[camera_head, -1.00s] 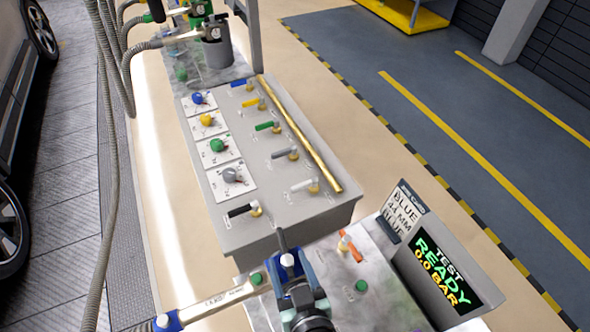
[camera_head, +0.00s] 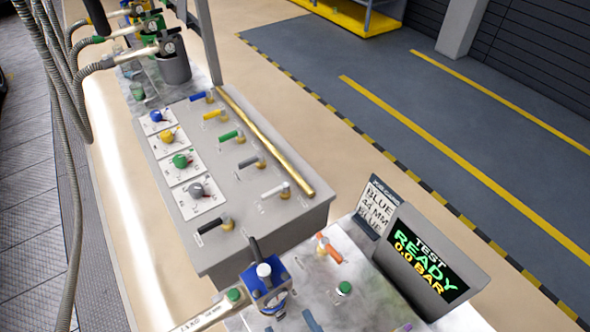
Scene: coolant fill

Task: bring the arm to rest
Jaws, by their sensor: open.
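My arm and my gripper do not show in the head view. A blue fitting (camera_head: 268,293) with a white cap and a dark upright lever stands at the bottom of the picture, at the end of a pale bar (camera_head: 203,318) with printing on it. The grey panel (camera_head: 244,206) behind it carries blue, yellow, green and grey knobs. Coloured lever valves sit beside them, with a brass rail (camera_head: 262,138) along the right side. The display (camera_head: 433,259) reads "TEST READY 0.0 BAR". A sign (camera_head: 377,207) beside it reads "BLUE 44 MM BLUE".
An orange lever (camera_head: 328,248) and a green knob (camera_head: 343,289) stand on the near bench top. Hoses (camera_head: 62,110) hang at the left. Hose-end tools rest in a dark holder (camera_head: 172,66) at the back. The floor (camera_head: 440,110) at the right is clear.

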